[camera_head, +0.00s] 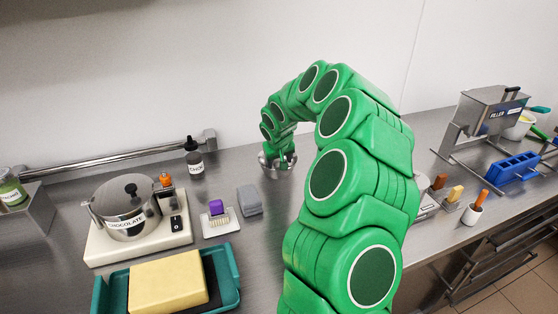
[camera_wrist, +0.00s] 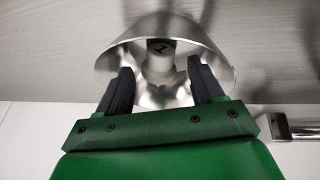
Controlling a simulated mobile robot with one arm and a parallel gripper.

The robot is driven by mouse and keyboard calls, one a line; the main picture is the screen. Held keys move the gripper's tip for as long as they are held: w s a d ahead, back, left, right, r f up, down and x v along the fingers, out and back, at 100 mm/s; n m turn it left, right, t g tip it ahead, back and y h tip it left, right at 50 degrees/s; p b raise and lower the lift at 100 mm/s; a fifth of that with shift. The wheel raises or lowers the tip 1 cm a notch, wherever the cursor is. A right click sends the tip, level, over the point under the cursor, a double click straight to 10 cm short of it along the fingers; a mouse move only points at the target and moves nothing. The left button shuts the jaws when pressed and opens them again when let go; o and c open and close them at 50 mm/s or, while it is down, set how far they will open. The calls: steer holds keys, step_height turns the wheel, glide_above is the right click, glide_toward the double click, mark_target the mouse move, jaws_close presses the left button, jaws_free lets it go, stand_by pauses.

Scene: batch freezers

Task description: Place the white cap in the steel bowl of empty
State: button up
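A steel bowl (camera_head: 267,169) stands on the counter near the back wall, below the end of my arm. It fills the upper middle of the wrist view (camera_wrist: 112,58). My gripper (camera_head: 283,158) points down at the bowl. In the wrist view its two dark fingers (camera_wrist: 163,72) are spread apart, with their tips over the bowl's opening. A pale, round shape with a dark mark (camera_wrist: 160,66) shows inside the bowl between the fingers. I cannot tell for sure whether it is the white cap or a reflection. No white cap stands out elsewhere.
A pot labelled chocolate (camera_head: 127,210) sits on a cream base at left. A teal tray (camera_head: 230,279) is in front. A blue rack (camera_head: 515,170) is at right.

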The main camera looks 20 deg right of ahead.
steer(key=shift+r, duration=0.15)
stand_by(0.4)
step_height(320, 180, up, 6)
steer(key=shift+r, duration=0.4)
stand_by(0.4)
